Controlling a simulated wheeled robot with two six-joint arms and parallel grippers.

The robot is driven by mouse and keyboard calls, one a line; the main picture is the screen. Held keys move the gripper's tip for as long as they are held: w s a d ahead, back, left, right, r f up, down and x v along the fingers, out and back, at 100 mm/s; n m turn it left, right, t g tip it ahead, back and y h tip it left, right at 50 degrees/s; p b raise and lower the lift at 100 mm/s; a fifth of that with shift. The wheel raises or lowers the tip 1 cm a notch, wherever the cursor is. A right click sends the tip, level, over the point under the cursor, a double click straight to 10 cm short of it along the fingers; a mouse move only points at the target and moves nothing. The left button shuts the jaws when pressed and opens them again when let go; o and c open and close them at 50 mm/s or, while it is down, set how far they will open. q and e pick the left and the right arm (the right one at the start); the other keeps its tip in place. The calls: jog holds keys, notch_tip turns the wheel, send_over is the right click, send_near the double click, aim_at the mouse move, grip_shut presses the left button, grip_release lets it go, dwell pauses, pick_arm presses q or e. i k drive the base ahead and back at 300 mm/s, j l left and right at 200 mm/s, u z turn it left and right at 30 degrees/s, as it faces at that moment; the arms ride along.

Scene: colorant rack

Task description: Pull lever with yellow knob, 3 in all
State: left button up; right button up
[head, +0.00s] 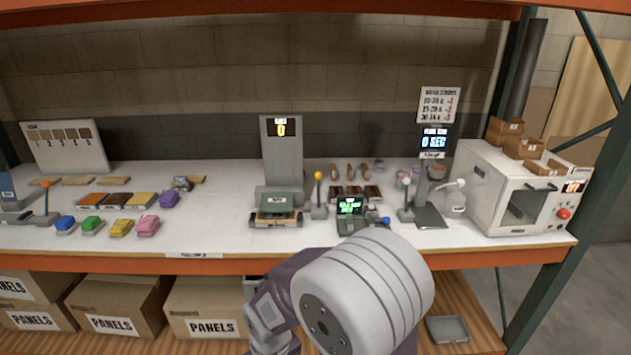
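The lever with the yellow knob (318,177) stands upright on the bench, right of a grey machine (281,150). That machine's display (281,129) reads 0. A green-topped block (276,204) sits on the machine's low platform. One of my arms rises from the bottom middle, below and in front of the lever, and does not touch it. Neither gripper's fingers can be made out, and nothing is seen touching the knob.
A small unit with a green screen (351,206) stands right of the lever. A white-knobbed lever (406,200) and a white oven (505,190) are farther right. An orange-knobbed lever (46,196) and colored blocks are at left. Bare bench (215,230) lies left of the machine.

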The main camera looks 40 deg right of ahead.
aim_at(317, 175)
jog(key=z, duration=1.45)
jog(key=i+l, duration=0.1)
jog(key=i, duration=0.35)
jog(key=i+l+u, duration=0.1)
jog(key=i, duration=0.35)
jog(key=i+l, duration=0.1)
jog(key=i, duration=0.35)
